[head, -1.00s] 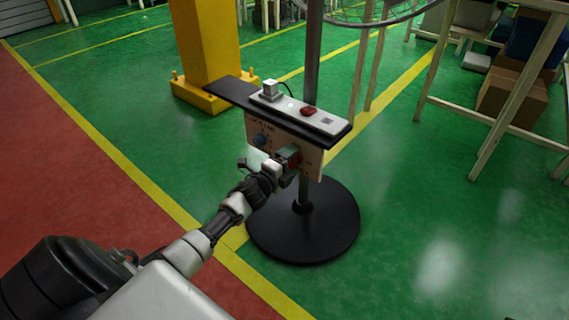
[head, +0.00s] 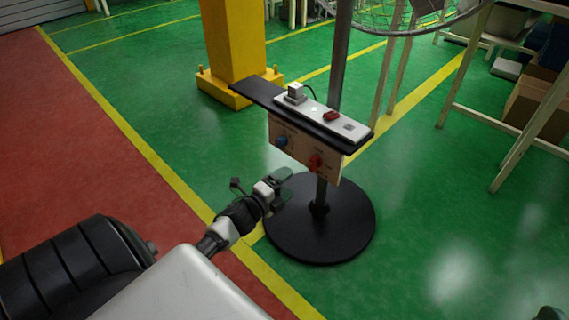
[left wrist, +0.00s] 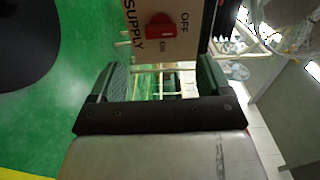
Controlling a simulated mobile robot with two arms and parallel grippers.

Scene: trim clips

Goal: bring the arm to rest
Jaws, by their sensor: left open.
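My left gripper (head: 283,184) is open and empty, below and to the left of the control panel (head: 300,151) in the head view. Its two fingers stand apart in the left wrist view (left wrist: 165,82), with the panel beyond them. The panel carries a red knob (head: 315,162) and a blue knob (head: 281,141). In the left wrist view the red knob (left wrist: 161,27) sits between the words OFF and ON, beside SUPPLY. The gripper is apart from the panel. My right gripper does not clearly show.
A dark shelf (head: 255,92) above the panel holds a white power strip (head: 322,117) with a plug and red switch. The stand has a round black base (head: 330,235). A yellow column (head: 232,45) stands behind. Wooden frames (head: 509,128) are at the right. Green floor lies open in front.

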